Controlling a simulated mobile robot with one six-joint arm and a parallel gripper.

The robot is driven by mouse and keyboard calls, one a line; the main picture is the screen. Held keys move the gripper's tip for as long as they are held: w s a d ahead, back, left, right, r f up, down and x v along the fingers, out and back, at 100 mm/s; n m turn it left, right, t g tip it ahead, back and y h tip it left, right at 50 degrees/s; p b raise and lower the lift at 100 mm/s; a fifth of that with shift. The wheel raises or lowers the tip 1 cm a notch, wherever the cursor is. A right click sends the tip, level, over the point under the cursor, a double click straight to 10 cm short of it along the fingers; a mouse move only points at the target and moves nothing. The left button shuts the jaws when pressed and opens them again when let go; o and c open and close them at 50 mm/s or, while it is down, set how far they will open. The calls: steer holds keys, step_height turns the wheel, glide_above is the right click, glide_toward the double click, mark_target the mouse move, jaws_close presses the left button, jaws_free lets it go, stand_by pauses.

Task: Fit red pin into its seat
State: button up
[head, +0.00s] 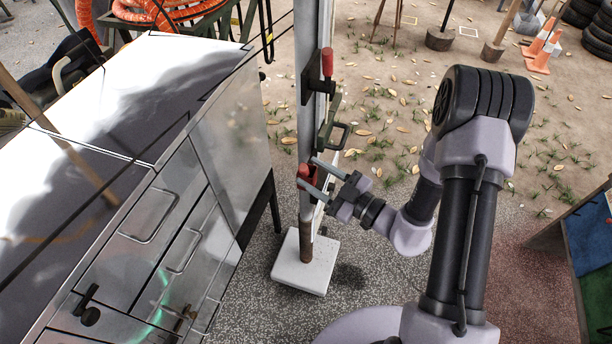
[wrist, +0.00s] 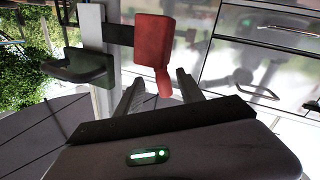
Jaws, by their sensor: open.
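A red piece (head: 304,171) with a blocky head and a narrower stem is at a dark bracket low on the upright post (head: 306,222). In the wrist view this red piece (wrist: 154,42) is straight ahead, its stem (wrist: 163,82) pointing down toward the gap between my fingers. My gripper (head: 306,172) is open around or just short of it; I cannot tell whether a finger touches it. A second red piece (head: 327,62) stands upright at a dark bracket higher on the post. I cannot tell which is the pin or see a seat hole.
A green handle (head: 330,128) juts from the post between the red pieces; it shows at left in the wrist view (wrist: 78,66). A metal cabinet (head: 150,200) stands close left. The post rises from a pale block (head: 306,264). Open ground lies behind.

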steer(key=b+x, duration=0.1)
steer(key=x, duration=0.4)
steer(key=shift+a+b, duration=0.3)
steer(key=shift+a, duration=0.1)
jaws_close()
